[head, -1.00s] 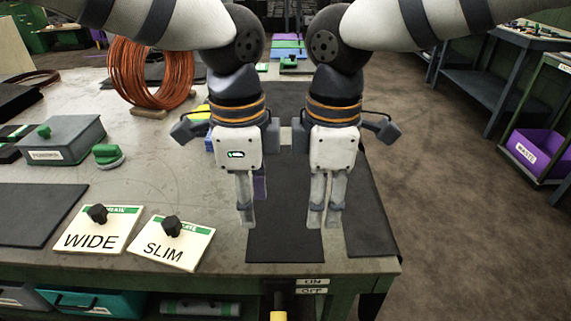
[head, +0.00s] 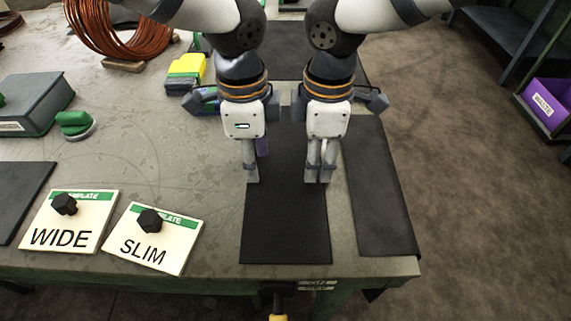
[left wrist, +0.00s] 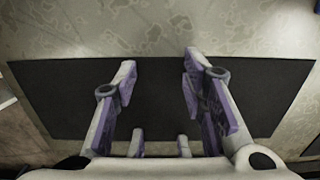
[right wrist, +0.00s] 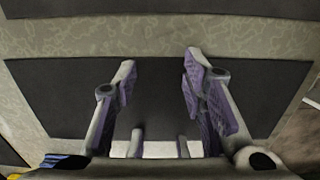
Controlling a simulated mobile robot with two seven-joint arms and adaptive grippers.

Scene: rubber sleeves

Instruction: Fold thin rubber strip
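A flat black rubber sheet (head: 286,225) lies near the front edge of the table, beneath and in front of both grippers. It is also under the fingers in the left wrist view (left wrist: 160,90) and the right wrist view (right wrist: 158,85). My left gripper (head: 252,181) points down over its left side, with fingers apart and nothing between them. My right gripper (head: 318,181) points down near its right side, also open and empty. I cannot tell whether the fingertips touch the sheet.
Plates marked WIDE (head: 62,236) and SLIM (head: 146,252), each with a black knob, lie to the left. Further back are a grey box (head: 35,100), a green-handled tool (head: 74,122), a copper coil (head: 105,25) and another dark sheet (head: 290,52). Bare table lies left of the sheet.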

